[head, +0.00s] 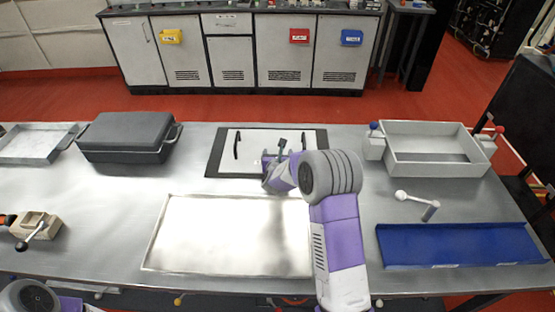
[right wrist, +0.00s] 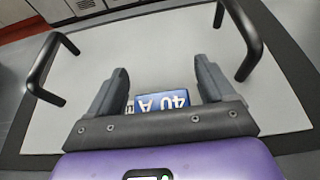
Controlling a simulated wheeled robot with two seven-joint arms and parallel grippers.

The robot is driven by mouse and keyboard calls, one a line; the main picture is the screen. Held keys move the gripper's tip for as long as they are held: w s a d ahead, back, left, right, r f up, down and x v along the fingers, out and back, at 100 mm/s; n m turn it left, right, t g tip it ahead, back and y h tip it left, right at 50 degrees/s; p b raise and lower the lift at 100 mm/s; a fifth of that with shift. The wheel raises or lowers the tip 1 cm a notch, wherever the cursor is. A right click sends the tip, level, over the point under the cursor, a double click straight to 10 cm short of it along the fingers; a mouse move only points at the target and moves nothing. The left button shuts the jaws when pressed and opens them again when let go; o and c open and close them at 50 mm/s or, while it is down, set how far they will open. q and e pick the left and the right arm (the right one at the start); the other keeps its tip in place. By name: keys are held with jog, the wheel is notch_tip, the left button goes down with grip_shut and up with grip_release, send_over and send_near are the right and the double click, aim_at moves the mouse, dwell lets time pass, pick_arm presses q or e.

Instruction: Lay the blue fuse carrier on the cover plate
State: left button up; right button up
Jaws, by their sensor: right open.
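The cover plate (head: 255,142) is a pale plate with two black bar handles on a dark base, at the back middle of the table. My right gripper (head: 275,152) is over it. In the right wrist view, my right gripper (right wrist: 161,66) has its fingers spread between the two handles. The blue fuse carrier (right wrist: 162,102), with a white "40 A" label, shows between the fingers near the palm and appears to rest on the plate. Its lower part is hidden by the gripper, and I cannot make it out in the head view. My left gripper is out of view.
A dark lidded case (head: 127,132) stands left of the plate, and a grey open bin (head: 434,170) stands right. A shiny flat panel (head: 230,235) lies in front. A blue tray (head: 460,246) and a white-knobbed lever (head: 415,202) are at the right.

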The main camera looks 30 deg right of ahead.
jog(key=p+v, duration=0.1)
jog(key=v, duration=1.1)
